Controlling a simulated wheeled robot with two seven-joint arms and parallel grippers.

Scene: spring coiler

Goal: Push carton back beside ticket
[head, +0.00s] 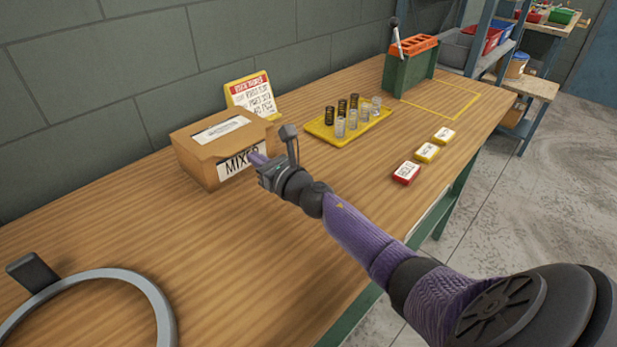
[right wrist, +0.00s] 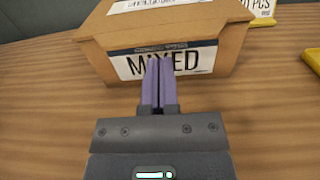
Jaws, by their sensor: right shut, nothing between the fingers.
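The cardboard carton (head: 200,165) labelled MIXED stands on the wooden bench near the wall. The ticket (head: 254,96), a yellow card with a red header, stands behind the carton and to its right. My right gripper (head: 256,160) is shut and empty, its purple fingertips at the carton's labelled front face. In the right wrist view the fingers (right wrist: 158,75) overlap the MIXED label of the carton (right wrist: 205,28); I cannot tell whether they touch it. A corner of the ticket (right wrist: 262,8) shows behind the carton there. My left gripper is not in view.
A yellow tray (head: 322,132) with several dark and clear springs or cylinders stands right of the carton. Red, yellow and white labelled blocks (head: 406,173) lie near the bench's front edge. A green rack (head: 408,75) stands farther back.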

